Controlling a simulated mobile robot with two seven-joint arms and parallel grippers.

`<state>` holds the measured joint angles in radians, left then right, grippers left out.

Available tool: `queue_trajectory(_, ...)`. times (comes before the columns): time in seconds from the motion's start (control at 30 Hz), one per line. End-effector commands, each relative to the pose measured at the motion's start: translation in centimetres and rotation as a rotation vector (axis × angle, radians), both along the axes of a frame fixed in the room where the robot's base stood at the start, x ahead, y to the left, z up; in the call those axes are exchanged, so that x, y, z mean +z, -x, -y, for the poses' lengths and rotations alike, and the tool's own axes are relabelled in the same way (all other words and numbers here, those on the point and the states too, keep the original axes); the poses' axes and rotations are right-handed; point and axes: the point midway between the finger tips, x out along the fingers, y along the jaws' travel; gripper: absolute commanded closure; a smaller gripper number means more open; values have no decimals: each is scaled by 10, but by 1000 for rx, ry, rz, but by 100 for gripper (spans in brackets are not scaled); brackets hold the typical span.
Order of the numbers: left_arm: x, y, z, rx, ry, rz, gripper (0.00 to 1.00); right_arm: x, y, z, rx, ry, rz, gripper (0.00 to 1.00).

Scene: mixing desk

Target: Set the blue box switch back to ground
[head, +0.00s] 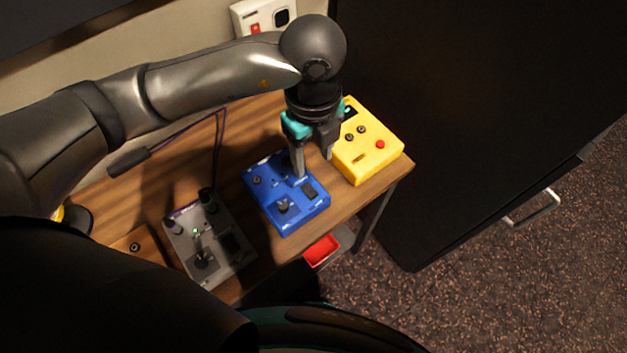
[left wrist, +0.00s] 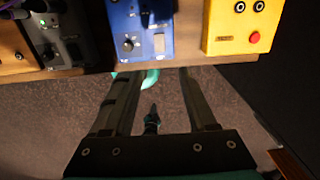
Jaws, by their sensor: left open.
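The blue box (head: 262,193) sits on the wooden desk between a grey box and a yellow box. Its top carries a dark knob or switch near the front, a dark rectangular piece on the right and a small round fitting at the back left. I cannot read which way any switch is set. My left gripper (head: 313,168) points down over the blue box's back right part, open, with nothing between its fingers; one finger hides part of the box. The blue box also shows at the top of the left wrist view (left wrist: 128,22), beyond the open fingers (left wrist: 156,78).
The grey box (head: 227,258) and yellow box (head: 377,163) stand close on either side. A red tray (head: 321,250) is below the desk (head: 345,212) edge. A black cabinet (head: 450,120) stands right, and a white wall unit (head: 262,14) is behind.

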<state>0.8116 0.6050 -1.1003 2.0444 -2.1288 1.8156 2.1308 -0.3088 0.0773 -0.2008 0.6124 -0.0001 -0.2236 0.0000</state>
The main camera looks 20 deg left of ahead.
Motion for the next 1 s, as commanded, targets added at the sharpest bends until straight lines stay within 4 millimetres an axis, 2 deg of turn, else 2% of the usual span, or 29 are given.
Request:
queue_trajectory(0.07, -19, 1, -1, 2, -2, -6, 43, -1, 9, 3, 1, 4, -14, 100)
queue_trajectory(0.17, -42, 1, 0, 1, -1, -5, 43, -2, 8, 3, 1, 5, -12, 100)
queue_trajectory(0.3, -72, 1, 0, 0, -1, -4, 43, -3, -4, 3, 1, 4, 7, 100)
queue_trajectory(0.4, -91, 1, 0, 0, 1, -4, 43, -3, -16, 2, 1, 1, 29, 100)
queue_trajectory(0.5, -105, 1, 1, -2, 1, -2, 43, -3, -21, 2, 0, 0, 37, 100)
queue_trajectory(0.7, -120, 0, 0, -2, 2, -1, 43, -5, -18, 2, 0, 1, 33, 100)
queue_trajectory(1.0, -122, 0, 1, -2, 2, 0, 43, -5, -10, 2, 0, 2, 19, 100)
